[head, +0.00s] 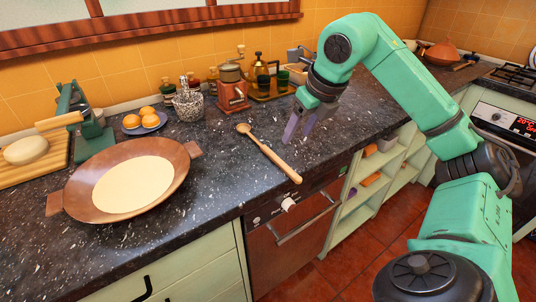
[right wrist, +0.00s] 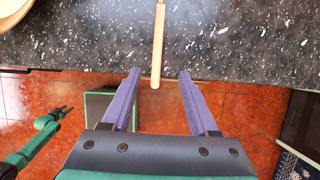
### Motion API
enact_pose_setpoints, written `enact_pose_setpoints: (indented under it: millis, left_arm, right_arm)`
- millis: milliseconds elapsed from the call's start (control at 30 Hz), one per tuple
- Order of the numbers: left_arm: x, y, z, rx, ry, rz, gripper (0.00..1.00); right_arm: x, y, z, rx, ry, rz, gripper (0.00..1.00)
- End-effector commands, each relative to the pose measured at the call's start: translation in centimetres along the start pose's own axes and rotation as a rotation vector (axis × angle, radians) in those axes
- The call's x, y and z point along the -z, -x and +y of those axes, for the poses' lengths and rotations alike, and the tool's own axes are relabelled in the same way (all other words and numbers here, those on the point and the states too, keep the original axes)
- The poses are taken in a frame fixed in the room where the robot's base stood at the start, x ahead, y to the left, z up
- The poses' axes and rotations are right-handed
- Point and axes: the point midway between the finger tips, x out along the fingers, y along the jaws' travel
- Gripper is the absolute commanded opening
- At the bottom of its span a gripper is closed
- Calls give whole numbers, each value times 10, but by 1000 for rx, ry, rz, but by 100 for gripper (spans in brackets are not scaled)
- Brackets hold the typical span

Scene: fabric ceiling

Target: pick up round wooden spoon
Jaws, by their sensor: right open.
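The round wooden spoon (head: 270,153) lies on the dark speckled counter in the head view, its bowl toward the back and its handle end near the front edge. In the right wrist view its handle (right wrist: 158,45) runs down from the top middle and its end sticks out past the counter edge. My right gripper (head: 298,134) is open and empty, above the counter to the right of the spoon in the head view. In the right wrist view the fingers of the right gripper (right wrist: 158,75) are spread, with the handle end between their tips in the picture.
A wide copper pan (head: 70,197) with pale contents stands left of the spoon. Behind are a plate of oranges (head: 146,129), a red coffee grinder (head: 232,95) and a tray with a moka pot (head: 260,78). The counter around the spoon is clear.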

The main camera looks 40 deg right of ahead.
Motion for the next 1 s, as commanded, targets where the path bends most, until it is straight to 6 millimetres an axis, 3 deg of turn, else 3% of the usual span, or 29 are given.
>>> enact_pose_setpoints:
  millis: [33, 133, 500, 600, 800, 833, 967, 1000]
  left_arm:
    - [-4, -10, 1, -1, 0, -5, 50]
    - [-8, -15, 1, -1, 0, -11, 50]
    - [-5, -19, 1, -1, 1, -6, 50]
    - [-5, -18, 1, 0, 2, -5, 50]
    - [-2, -19, 1, -1, 2, -1, 50]
    - [-2, -19, 1, -1, 2, 0, 50]
    - [-2, -19, 1, -1, 2, 0, 50]
    - [-2, -19, 1, -1, 2, 0, 50]
  right_arm:
    - [3, -20, 0, -1, 1, 6, 60]
    - [3, -45, 1, -2, 2, 6, 60]
    - [5, -103, 6, -6, 4, 5, 60]
    - [5, -115, 6, -6, 4, 2, 60]
    - [4, -117, 5, -5, 4, 0, 60]
    - [4, -117, 5, -6, 4, 0, 52]
    - [4, -117, 6, -6, 4, 0, 3]
    - [4, -117, 6, -6, 4, 0, 0]
